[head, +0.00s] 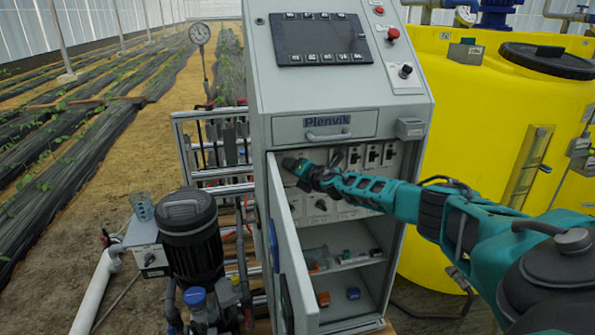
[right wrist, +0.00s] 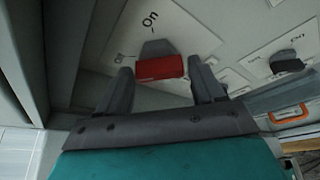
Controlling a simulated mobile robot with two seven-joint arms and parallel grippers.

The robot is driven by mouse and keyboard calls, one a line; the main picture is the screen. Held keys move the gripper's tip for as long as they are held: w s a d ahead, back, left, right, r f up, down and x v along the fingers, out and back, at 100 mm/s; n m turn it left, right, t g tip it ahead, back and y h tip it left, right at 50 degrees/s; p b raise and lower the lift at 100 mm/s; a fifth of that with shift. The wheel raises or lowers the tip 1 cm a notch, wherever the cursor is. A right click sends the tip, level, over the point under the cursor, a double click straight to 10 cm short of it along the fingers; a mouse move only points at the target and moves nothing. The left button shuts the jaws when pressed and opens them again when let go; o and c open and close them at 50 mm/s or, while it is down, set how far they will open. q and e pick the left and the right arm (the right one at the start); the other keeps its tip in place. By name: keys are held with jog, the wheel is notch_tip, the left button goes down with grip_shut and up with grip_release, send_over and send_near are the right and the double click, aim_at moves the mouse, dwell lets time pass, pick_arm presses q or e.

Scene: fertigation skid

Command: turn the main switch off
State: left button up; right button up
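The main switch (right wrist: 158,66) has a red handle on a grey body, on a white plate (right wrist: 193,36) in the right wrist view. "On" is printed above it, and partly visible "Of" lettering is to its left. My right gripper (right wrist: 162,80) is open, its fingers on either side of the red handle with gaps visible. In the head view my right gripper (head: 297,167) reaches into the upper left of the open cabinet (head: 345,125) and hides the switch. My left gripper is not in view.
The cabinet door (head: 292,260) stands open close to my right gripper. Other black switches (head: 372,155) line the panel to the right. A shelf below holds small parts. A pump motor (head: 190,235) stands left, a yellow tank (head: 480,130) right.

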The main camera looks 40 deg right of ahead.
jog(key=shift+o, duration=1.4)
jog(key=shift+r, duration=0.15)
jog(key=v, duration=1.2)
jog(key=shift+s, duration=0.45)
